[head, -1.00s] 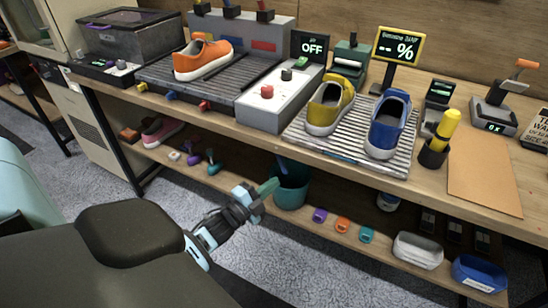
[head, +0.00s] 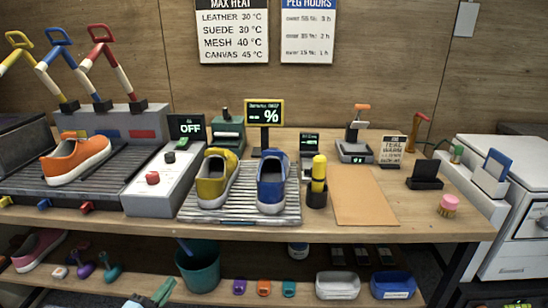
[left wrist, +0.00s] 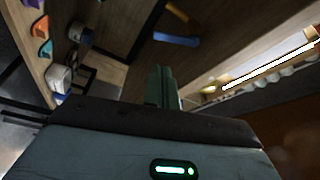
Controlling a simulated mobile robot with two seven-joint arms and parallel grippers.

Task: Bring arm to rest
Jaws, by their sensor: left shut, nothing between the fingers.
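My left gripper (head: 158,294) shows at the bottom edge of the head view, in front of the lower shelf and just left of the teal bucket (head: 200,270). In the left wrist view its green fingers (left wrist: 160,86) are together with nothing between them. Most of the left arm is cut off below the head view. My right gripper is in neither view.
A yellow sneaker (head: 214,180) and a blue sneaker (head: 272,184) stand on the ribbed rack (head: 240,206). An orange sneaker (head: 76,160) stands at left. Trays (head: 338,286) and small coloured items line the lower shelf (head: 250,254).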

